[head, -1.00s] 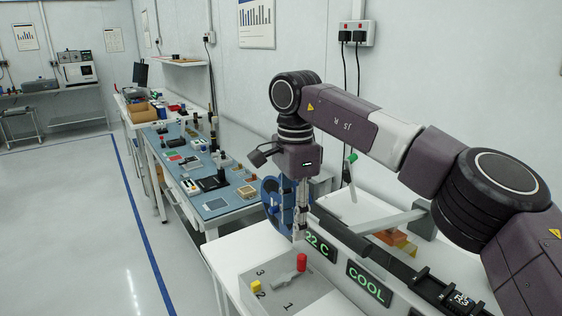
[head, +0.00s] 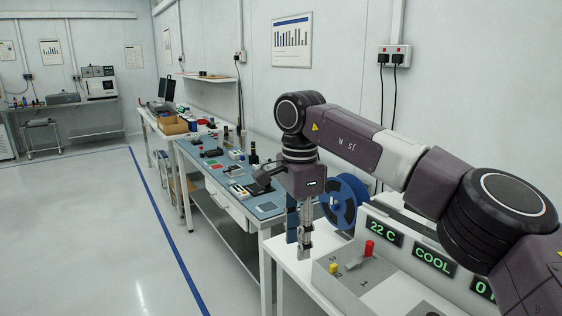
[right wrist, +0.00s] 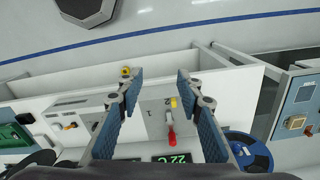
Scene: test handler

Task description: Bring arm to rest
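My right gripper (head: 304,250) hangs fingers-down in the head view, left of the test handler (head: 412,235). In the right wrist view its two blue-padded fingers (right wrist: 158,80) are spread apart with nothing between the tips. The handler's corner panel has a lever with a red knob (head: 369,248) and a small yellow knob (head: 333,268). The red knob (right wrist: 171,135) and a yellow knob (right wrist: 174,102) also show in the wrist view. The fingers touch neither. Displays read "22 C" (head: 386,233) and "COOL" (head: 433,262). My left gripper is not in view.
A blue reel (head: 344,200) stands just behind my right gripper. A bench with a blue mat (head: 215,170) and many small parts runs along the wall. The floor (head: 90,220) to the left is clear, crossed by a blue line.

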